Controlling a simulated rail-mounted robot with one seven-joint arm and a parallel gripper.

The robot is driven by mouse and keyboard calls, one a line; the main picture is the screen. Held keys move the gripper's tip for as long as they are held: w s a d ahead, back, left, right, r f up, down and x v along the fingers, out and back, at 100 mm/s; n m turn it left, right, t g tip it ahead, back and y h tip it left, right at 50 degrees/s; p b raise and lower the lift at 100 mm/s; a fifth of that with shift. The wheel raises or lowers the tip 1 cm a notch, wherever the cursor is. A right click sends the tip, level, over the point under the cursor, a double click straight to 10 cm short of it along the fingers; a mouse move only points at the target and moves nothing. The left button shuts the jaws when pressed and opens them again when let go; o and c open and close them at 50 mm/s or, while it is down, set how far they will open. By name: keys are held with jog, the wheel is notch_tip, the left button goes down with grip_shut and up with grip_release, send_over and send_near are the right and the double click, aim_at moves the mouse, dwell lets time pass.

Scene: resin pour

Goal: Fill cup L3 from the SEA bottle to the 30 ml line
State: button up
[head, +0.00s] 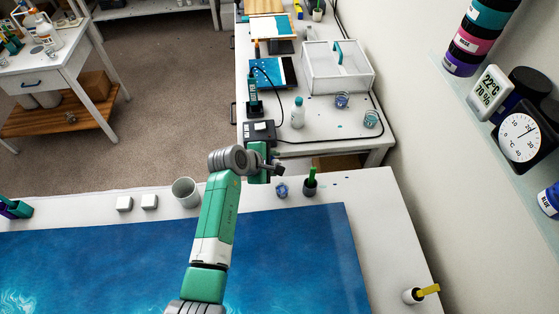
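My gripper (277,167) is at the end of my green and white arm, over the gap between the blue-topped table and the back table. It is small and seen from behind, so I cannot tell whether it is open or shut. A small white bottle with a teal cap (298,113) stands upright on the back table; its label is not readable. Two small cups with bluish contents, one (342,100) and another (371,119), stand to its right. A third small cup (282,189) stands on the near table's back edge. No L3 mark or 30 ml line is readable.
A dark pot with a green stick (310,181) and a grey cup (186,192) stand on the near table (384,208). A black device (259,131) with a cable, and a clear-walled box (338,70), occupy the back table. A shelf with bottles lines the right wall.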

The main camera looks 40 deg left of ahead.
jog(key=shift+s+a+f+m+y+b, duration=0.1)
jog(key=shift+a+f+m+y+b, duration=0.1)
jog(key=shift+f+y+b, duration=0.25)
jog(key=shift+a+f+m+y+b, duration=0.15)
jog(key=shift+f+y+b, duration=0.1)
jog(key=shift+f, duration=0.35)
jog(key=shift+a+f+m+y+p, duration=0.15)
jog(key=shift+m+y+p, duration=0.15)
jog(key=shift+y, duration=0.4)
jog(key=f+m+y+b, duration=0.1)
jog(key=f, duration=0.1)
jog(key=a+f+g+y+b, duration=0.1)
jog(key=y+b, duration=0.1)
jog(key=shift+s+f+m, duration=0.1)
jog(key=shift+f+m, duration=0.25)
jog(key=y+b, duration=0.1)
jog(key=m+y+b, duration=0.1)
jog(key=shift+r+b, duration=0.3)
jog(key=shift+r, duration=0.1)
jog(key=r+m+y+b, duration=0.1)
jog(key=y+b, duration=0.1)
jog(key=b, duration=0.2)
jog(key=shift+r+y, duration=0.3)
jog(key=shift+r, duration=0.35)
jog(key=shift+o, duration=1)
jog(key=c, duration=0.6)
